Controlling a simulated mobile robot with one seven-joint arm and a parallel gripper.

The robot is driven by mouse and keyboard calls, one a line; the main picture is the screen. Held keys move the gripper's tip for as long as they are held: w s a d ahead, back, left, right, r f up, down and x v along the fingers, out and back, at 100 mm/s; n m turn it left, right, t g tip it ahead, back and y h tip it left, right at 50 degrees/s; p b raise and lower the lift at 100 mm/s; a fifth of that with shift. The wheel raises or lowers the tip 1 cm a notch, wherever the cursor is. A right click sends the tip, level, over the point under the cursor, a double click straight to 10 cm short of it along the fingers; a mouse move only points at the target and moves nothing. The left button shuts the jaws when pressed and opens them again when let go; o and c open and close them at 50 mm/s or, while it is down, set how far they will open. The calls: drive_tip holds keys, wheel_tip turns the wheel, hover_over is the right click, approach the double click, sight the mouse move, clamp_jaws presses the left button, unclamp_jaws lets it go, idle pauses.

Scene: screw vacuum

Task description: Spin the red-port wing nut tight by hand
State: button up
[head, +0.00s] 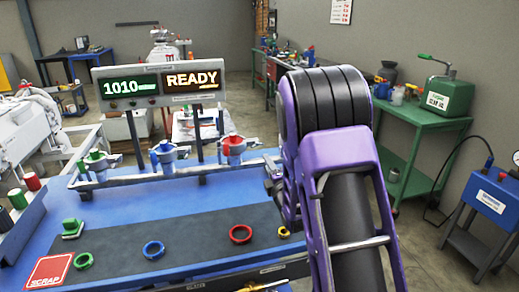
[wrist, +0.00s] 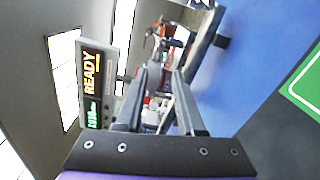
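The red port (head: 233,150) is the right one of three fittings on the grey rail, with red on its upper part. Its wing nut is too small to tell apart clearly. My gripper (wrist: 159,73) is open in the wrist view, with two dark fingers apart and nothing held between them. Grey fittings show beyond the fingertips, but I cannot tell which port they belong to. In the head view my purple arm hides most of the gripper, to the right of the red port and apart from it.
The blue port (head: 163,155) and green port (head: 97,163) stand left on the rail (head: 130,178). A display (head: 160,84) reads 1010 and READY behind. Green (head: 84,261), blue (head: 153,250) and red (head: 241,234) rings lie on the dark mat (head: 195,237), beside a red SCRAP tray (head: 48,271).

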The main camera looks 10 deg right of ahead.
sight(257, 145)
drive_tip(key=w+a, duration=0.1)
drive_tip(key=w, duration=1)
drive_tip(key=shift+w, duration=0.15)
clamp_jaws()
